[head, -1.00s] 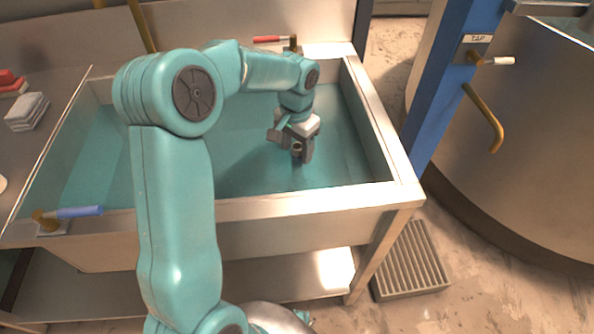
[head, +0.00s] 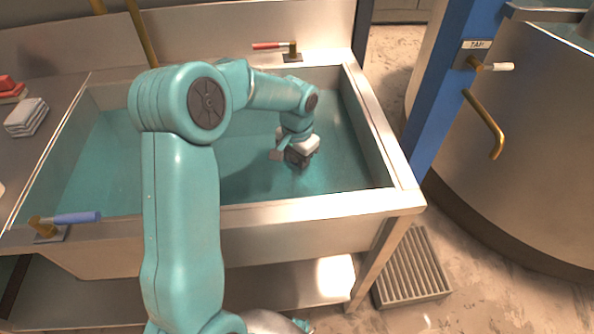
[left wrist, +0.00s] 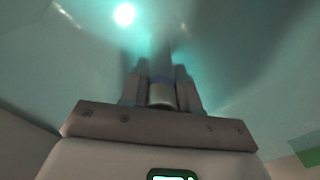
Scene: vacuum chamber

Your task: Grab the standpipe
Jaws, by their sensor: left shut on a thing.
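My left gripper (head: 298,160) is down inside the metal sink (head: 240,208), in its right half. In the left wrist view its fingers (left wrist: 160,93) are shut on a pale, short cylinder, which I take to be the standpipe (left wrist: 161,95). A darker band crosses the pipe just beyond the fingers, and its far part is dim and blurred. In the head view the gripper and wrist hide the pipe. I cannot tell whether the pipe is seated in the sink floor. My right gripper is not in view.
A blue-handled valve (head: 76,217) is at the sink's front left corner, a red-handled valve (head: 275,46) at its back. Folded cloths (head: 26,116) lie at left. A blue post (head: 440,95) with a white-handled tap (head: 494,67) stands at right, beside a large metal vessel (head: 540,150).

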